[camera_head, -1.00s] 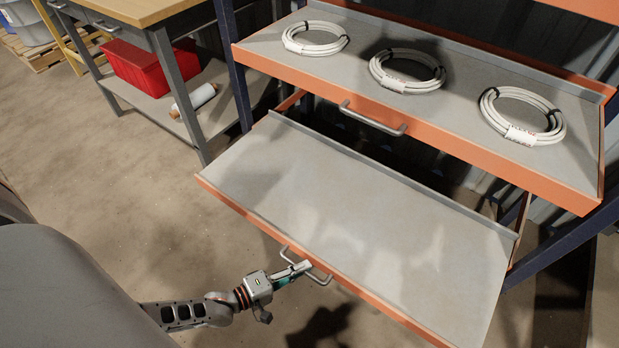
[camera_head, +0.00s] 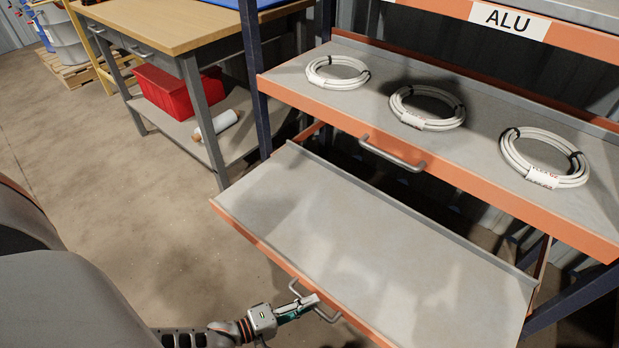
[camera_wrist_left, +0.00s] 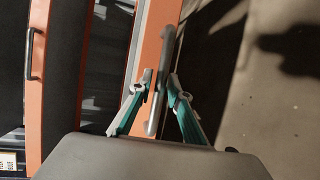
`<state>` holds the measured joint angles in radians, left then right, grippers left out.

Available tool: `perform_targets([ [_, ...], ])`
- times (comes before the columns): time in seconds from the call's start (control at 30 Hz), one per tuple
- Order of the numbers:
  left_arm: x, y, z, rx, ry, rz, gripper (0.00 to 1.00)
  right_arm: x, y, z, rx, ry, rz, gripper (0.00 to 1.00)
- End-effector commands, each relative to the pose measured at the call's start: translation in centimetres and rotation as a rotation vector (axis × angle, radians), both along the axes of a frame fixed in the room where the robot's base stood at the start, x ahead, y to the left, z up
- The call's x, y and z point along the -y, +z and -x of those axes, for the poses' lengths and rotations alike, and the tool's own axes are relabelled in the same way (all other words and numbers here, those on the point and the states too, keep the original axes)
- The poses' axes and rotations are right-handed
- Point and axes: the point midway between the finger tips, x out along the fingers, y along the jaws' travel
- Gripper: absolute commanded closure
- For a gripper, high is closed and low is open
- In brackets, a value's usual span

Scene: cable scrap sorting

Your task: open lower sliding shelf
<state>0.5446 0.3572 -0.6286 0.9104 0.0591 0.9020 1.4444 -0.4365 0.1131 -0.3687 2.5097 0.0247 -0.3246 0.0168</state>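The lower sliding shelf (camera_head: 350,225) is an empty grey tray with an orange front edge, pulled well out of the rack in the head view. Its grey bar handle (camera_head: 326,317) is on the front edge. My left gripper (camera_head: 312,300) is at this handle. In the left wrist view the left gripper's two fingers (camera_wrist_left: 160,90) stand on either side of the handle (camera_wrist_left: 168,75), with gaps visible, so it looks open around the bar. My right gripper is not in view.
The upper shelf (camera_head: 380,115) holds three white cable coils and has its own handle (camera_head: 392,155). An "ALU" label (camera_head: 510,20) is above. A workbench (camera_head: 190,30) with a red bin (camera_head: 178,92) stands at left. The floor (camera_head: 120,210) before it is clear.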

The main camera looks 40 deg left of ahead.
Motion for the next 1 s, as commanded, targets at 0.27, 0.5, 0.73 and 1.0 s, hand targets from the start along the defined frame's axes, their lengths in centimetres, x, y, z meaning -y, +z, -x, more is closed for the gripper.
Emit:
perform_targets([
  [0.27, -2.2, 0.8, 4.8, -0.005, 0.000, -0.001, 0.82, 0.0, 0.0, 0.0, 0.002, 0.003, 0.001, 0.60],
  [0.5, -4.0, 1.6, 8.5, -0.003, 0.000, -0.001, 0.82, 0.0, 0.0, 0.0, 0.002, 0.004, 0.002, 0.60],
  [0.73, -4.7, 2.0, 10.1, -0.001, 0.001, 0.000, 0.82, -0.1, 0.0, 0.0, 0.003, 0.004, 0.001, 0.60],
  [1.0, -4.8, 2.0, 10.2, -0.001, 0.001, -0.001, 0.82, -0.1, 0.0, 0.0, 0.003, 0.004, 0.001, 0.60],
])
